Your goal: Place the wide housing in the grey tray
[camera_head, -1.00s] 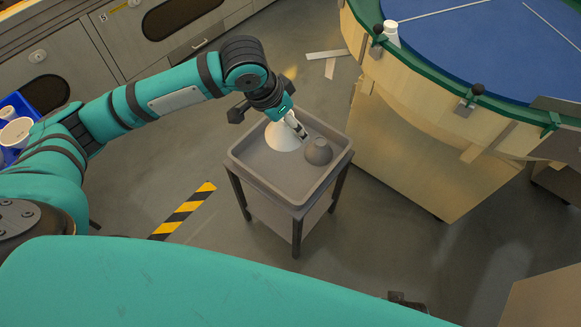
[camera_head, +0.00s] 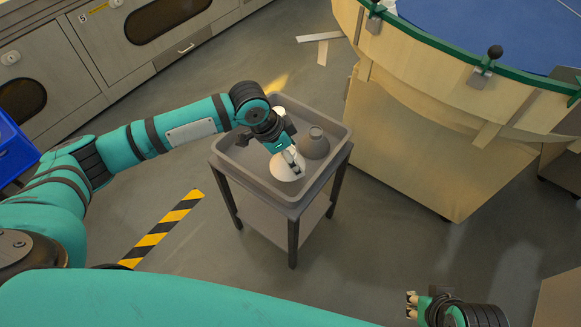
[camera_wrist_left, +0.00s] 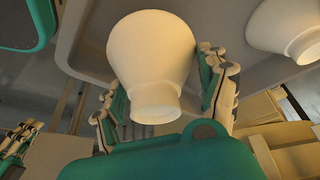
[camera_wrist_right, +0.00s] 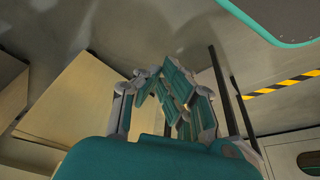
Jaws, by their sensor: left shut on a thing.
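The grey tray (camera_head: 228,160) is the rimmed top of a small stand in the head view. My left gripper (camera_head: 292,160) is over it, shut on a white flared housing (camera_head: 284,172). In the left wrist view this housing (camera_wrist_left: 152,55) sits between the fingers, its narrow neck toward the palm and its wide end away. I cannot tell whether it touches the tray floor.
A round blue-topped table (camera_head: 480,40) with a green rim and wooden sides stands right of the tray. Cabinets (camera_head: 130,45) line the back left. A blue bin (camera_head: 14,150) is at the left edge. The floor in front of the stand is clear.

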